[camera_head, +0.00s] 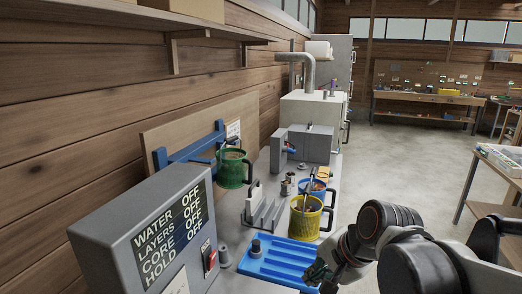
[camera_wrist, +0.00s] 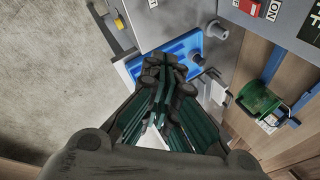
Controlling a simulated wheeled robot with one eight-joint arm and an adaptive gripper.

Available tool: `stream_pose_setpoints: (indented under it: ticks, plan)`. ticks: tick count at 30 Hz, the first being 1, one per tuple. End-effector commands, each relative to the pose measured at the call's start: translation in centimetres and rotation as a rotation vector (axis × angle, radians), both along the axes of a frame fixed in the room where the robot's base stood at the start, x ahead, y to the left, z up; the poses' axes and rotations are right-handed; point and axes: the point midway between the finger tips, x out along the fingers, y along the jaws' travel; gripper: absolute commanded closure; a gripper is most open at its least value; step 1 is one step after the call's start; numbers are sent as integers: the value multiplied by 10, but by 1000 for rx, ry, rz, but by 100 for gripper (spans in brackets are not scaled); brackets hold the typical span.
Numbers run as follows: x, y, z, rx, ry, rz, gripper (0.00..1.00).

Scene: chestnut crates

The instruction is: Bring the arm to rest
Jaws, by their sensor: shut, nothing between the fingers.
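My gripper (camera_head: 318,272) is at the end of my arm (camera_head: 385,240), low at the right of centre in the head view, by the right end of a blue tray (camera_head: 280,259). In the wrist view my gripper (camera_wrist: 166,82) has its green-sided fingers closed together, with nothing seen between them. The blue tray (camera_wrist: 190,45) lies behind the fingertips there and is partly hidden by them. I cannot tell how high the fingertips are above the tray.
A grey control box (camera_head: 140,235) stands at the front left. A green bucket (camera_head: 231,170) hangs on a blue bracket. Yellow (camera_head: 305,222) and blue (camera_head: 312,188) buckets stand behind the tray. A table (camera_head: 490,185) is at the right; open floor (camera_head: 410,165) lies between.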

Motion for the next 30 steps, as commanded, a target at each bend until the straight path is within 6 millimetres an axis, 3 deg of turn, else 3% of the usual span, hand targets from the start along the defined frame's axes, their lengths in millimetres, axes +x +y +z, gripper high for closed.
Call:
stream_pose_setpoints:
  ticks: [9, 15, 30]
  plan:
    - [-68, -51, 8, -417, -186, 382, 100]
    - [-95, -72, 6, -623, -244, 570, 100]
    - [-104, -80, 5, -703, -259, 646, 100]
